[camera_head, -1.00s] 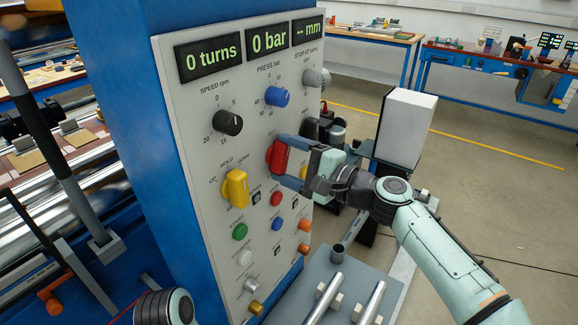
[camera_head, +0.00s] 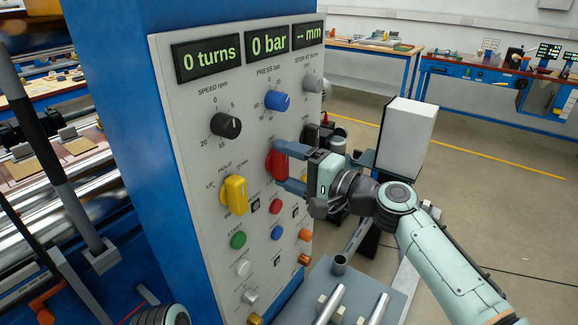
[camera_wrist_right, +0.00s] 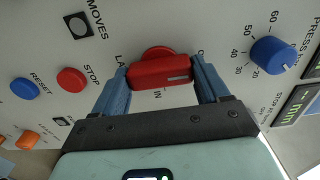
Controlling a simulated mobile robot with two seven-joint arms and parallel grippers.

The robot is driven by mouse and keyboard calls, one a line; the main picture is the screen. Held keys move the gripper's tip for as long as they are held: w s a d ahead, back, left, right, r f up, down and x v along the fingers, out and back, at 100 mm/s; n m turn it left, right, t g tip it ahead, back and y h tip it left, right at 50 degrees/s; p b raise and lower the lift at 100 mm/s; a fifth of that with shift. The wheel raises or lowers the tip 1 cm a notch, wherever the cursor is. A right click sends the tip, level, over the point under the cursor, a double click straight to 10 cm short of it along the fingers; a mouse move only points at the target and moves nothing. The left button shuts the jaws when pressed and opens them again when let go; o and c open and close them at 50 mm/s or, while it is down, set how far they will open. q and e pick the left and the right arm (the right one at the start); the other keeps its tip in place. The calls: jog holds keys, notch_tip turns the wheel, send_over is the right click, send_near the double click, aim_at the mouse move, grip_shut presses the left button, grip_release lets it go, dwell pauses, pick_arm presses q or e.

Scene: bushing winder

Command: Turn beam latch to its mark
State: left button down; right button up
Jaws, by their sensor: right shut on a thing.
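The beam latch is a red bar-shaped knob (camera_head: 274,160) on the grey control panel (camera_head: 208,100), below the blue press knob. My right gripper (camera_head: 284,166) is closed around it from the right, one finger above and one below. In the right wrist view the red knob (camera_wrist_right: 160,69) lies crosswise between the two blue fingers (camera_wrist_right: 163,84), with a pale mark near its right end. "IN" is printed below the knob there, and fingers partly cover the other lettering. My left gripper is out of view.
A yellow hold knob (camera_head: 234,195), black speed knob (camera_head: 226,125) and blue press knob (camera_head: 276,101) surround the latch. Buttons sit below, including a red stop button (camera_wrist_right: 71,80). A grey plate with metal rods (camera_head: 330,300) stands below right. Open floor lies beyond.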

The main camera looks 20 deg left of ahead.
jog(key=shift+r, duration=0.1)
jog(key=o, duration=1.1)
jog(key=shift+a, duration=0.1)
jog(key=shift+c, duration=0.2)
jog(key=shift+s+d, duration=0.1)
jog(key=shift+d, duration=0.45)
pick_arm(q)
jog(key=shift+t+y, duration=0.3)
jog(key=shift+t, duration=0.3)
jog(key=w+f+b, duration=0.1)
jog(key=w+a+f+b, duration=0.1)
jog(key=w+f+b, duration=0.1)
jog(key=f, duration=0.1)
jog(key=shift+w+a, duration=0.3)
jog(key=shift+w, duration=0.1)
pick_arm(e)
jog(key=v, duration=1.2)
jog(key=shift+s+d, duration=0.1)
jog(key=shift+s, duration=0.05)
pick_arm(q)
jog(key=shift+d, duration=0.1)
